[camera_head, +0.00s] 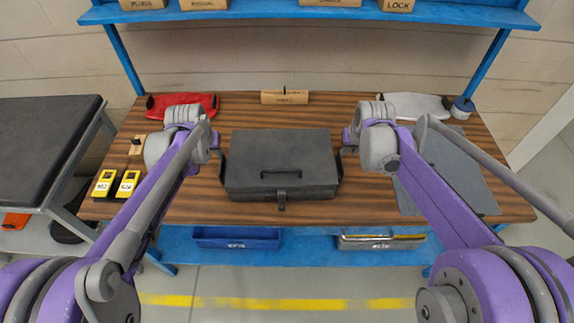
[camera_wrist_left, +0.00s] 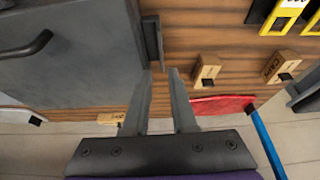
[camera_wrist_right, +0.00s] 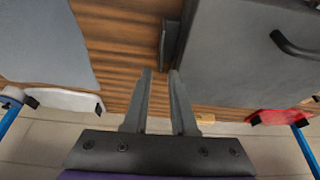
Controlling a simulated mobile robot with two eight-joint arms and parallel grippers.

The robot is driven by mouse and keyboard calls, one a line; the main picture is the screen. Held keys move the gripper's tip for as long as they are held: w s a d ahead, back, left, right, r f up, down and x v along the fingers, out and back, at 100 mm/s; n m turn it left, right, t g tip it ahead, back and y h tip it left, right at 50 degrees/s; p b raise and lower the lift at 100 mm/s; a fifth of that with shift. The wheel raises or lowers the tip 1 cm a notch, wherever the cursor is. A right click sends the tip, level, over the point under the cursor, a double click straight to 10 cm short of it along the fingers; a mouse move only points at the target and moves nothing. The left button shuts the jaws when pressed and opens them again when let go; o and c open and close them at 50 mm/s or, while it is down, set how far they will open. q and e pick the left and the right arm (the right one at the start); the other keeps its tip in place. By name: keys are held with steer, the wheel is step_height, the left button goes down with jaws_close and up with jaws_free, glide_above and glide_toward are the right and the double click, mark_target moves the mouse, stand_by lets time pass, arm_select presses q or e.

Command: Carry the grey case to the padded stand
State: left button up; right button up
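The dark grey case (camera_head: 280,160) lies shut on the wooden bench (camera_head: 200,210), its top handle and front latch facing me. My left gripper (camera_head: 217,152) is at its left side; in the left wrist view its parted, empty fingers (camera_wrist_left: 160,75) point at the case's side handle (camera_wrist_left: 153,42). My right gripper (camera_head: 346,148) is at its right side; in the right wrist view its parted, empty fingers (camera_wrist_right: 160,75) point at the other side handle (camera_wrist_right: 168,42). Whether any fingertip touches a handle I cannot tell. The black padded stand (camera_head: 45,140) is left of the bench.
Two yellow devices (camera_head: 127,184), a red item (camera_head: 180,105), a small wooden block (camera_head: 284,97) and a white item (camera_head: 415,105) lie around the case. A grey mat (camera_head: 470,185) covers the bench's right. Bins (camera_head: 237,238) sit below. The stand's top looks clear.

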mark_target(221, 163)
arm_select(q)
steer(key=shift+s+a, duration=0.15)
arm_select(e)
steer(key=shift+s+a, duration=0.15)
